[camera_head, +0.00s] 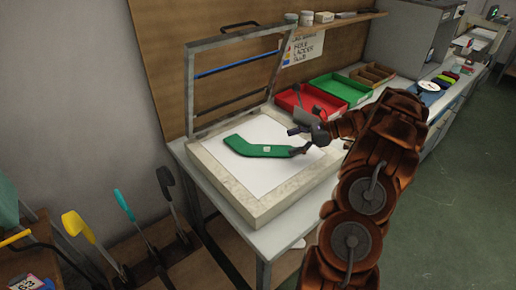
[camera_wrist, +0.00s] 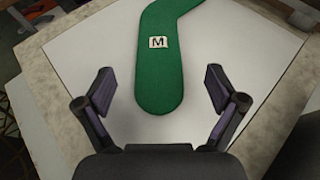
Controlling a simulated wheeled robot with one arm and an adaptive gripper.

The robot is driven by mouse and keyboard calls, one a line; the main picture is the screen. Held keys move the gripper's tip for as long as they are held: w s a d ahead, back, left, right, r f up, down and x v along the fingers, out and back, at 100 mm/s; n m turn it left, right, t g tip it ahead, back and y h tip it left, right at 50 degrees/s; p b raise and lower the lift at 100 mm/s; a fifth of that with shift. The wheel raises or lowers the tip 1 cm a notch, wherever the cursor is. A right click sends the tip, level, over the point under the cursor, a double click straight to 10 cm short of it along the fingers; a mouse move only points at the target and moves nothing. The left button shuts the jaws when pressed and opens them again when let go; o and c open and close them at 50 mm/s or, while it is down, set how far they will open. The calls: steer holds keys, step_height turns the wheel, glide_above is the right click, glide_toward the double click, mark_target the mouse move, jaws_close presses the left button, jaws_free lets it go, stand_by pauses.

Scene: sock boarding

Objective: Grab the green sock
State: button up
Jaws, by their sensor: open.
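A flat green sock (camera_head: 258,149) lies on the white surface of a framed board (camera_head: 231,205) on the table. In the wrist view the green sock (camera_wrist: 159,70) runs away from me between the fingers and bends to the right at the top. It carries a white label (camera_wrist: 158,42) with the letter M. My gripper (camera_head: 300,141) is at the right end of the sock in the head view. In the wrist view my gripper (camera_wrist: 159,88) is open, with one finger on each side of the sock's near rounded end. The fingers are apart from the sock.
A hinged frame (camera_head: 187,90) stands raised behind the board. A red bin (camera_head: 290,97) and a green bin (camera_head: 341,90) sit on the table behind my arm. Several handled tools, one with a yellow handle (camera_head: 76,224), stand at the lower left.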

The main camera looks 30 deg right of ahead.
mark_target(273, 149)
steer(key=shift+f+p+x, duration=0.1)
steer(key=shift+p+x, duration=0.3)
steer(key=shift+x, duration=0.9)
steer(key=shift+f+p+x, duration=0.15)
steer(key=shift+p+x, duration=0.2)
steer(key=shift+x, duration=0.95)
steer(key=shift+s, duration=0.15)
steer(key=shift+c, duration=0.3)
steer(key=c, duration=1)
